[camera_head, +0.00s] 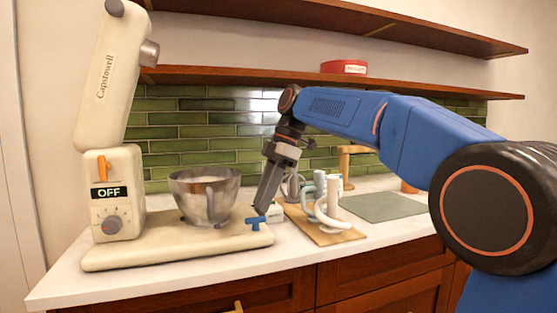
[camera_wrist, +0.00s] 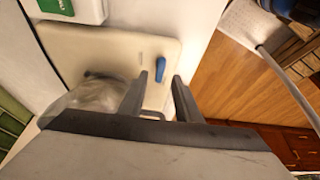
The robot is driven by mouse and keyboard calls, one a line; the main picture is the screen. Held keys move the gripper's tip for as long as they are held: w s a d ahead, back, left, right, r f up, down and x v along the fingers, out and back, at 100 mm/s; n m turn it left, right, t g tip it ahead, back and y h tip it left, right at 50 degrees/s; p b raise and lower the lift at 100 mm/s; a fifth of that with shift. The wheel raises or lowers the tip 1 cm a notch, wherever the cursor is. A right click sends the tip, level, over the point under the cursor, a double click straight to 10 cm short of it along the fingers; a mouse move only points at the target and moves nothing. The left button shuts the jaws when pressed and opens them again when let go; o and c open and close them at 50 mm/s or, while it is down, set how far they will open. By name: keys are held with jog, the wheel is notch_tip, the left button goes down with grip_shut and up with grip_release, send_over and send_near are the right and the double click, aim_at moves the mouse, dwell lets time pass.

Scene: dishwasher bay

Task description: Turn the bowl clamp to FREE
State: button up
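The cream stand mixer (camera_head: 122,195) stands at the left with its head tilted up and its display reading OFF. A metal bowl (camera_head: 190,190) sits on the mixer's base (camera_head: 150,253); it also shows in the wrist view (camera_wrist: 88,97). The blue lever (camera_head: 259,224), which looks like the bowl clamp, is at the right end of the base. In the wrist view the lever (camera_wrist: 161,66) lies just past the fingertips, roughly between them. My gripper (camera_head: 262,207) points down above the lever, fingers apart (camera_wrist: 161,78). I cannot tell whether it touches the lever. No FREE mark is readable.
A wooden board (camera_head: 325,235) with mugs (camera_head: 331,200) stands close to the right of the gripper. A grey-green mat (camera_head: 385,207) lies farther right. Shelves (camera_head: 230,77) hang above, one holding a red tin (camera_head: 343,67). The counter's front edge is near.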

jog(key=v, duration=1.4)
jog(key=shift+s, duration=0.1)
